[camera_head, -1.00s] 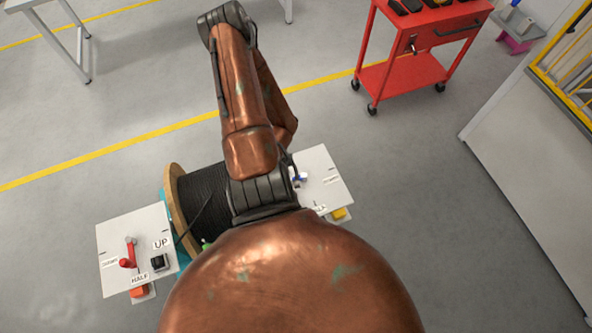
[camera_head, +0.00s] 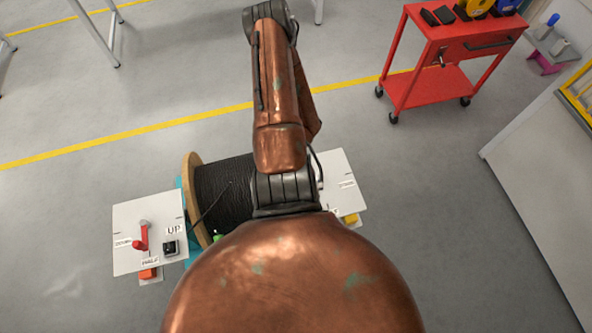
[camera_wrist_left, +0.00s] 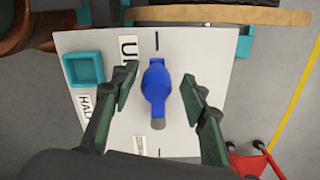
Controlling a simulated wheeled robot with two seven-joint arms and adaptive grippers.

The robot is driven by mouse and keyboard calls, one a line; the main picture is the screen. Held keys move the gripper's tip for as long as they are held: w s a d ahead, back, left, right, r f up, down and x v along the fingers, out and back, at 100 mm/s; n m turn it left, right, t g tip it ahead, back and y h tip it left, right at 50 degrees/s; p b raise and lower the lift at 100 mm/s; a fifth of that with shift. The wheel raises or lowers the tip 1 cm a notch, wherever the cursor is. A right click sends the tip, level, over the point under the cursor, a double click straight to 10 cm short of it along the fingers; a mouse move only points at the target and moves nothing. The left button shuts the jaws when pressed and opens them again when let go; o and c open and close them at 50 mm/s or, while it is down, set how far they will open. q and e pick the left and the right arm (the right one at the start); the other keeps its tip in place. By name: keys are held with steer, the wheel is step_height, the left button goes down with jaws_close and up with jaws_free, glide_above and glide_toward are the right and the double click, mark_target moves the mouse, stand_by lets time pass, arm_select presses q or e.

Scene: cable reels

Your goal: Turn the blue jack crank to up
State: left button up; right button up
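In the left wrist view the blue jack crank (camera_wrist_left: 155,85) is on a white panel (camera_wrist_left: 205,50). Its grey end points to the bottom of the picture, toward a black mark and a partly hidden label. The UP label is at the upper left of the crank, and the HALF label is farther left. My left gripper (camera_wrist_left: 161,78) is open, with one finger on each side of the crank and gaps visible. In the head view a copper arm hides the crank and gripper; part of the white panel (camera_head: 338,165) shows. My right gripper is not in view.
A black cable reel (camera_head: 222,190) stands beside the panel. Left of it, another white panel (camera_head: 130,215) carries a red crank (camera_head: 141,238). A red cart (camera_head: 430,90) stands at the back right, near a grey cabinet (camera_head: 540,150). Open floor lies between.

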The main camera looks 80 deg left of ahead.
arm_select(q)
steer(key=shift+s+r, duration=0.1)
steer(key=shift+r, duration=0.05)
step_height(320, 180, up, 10)
steer(key=shift+r, duration=0.2)
steer(key=shift+d+r, duration=0.1)
steer(key=shift+r, duration=0.6)
steer(key=shift+f, duration=0.1)
step_height(320, 180, down, 12)
steer(key=shift+r, duration=0.1)
stand_by(0.8)
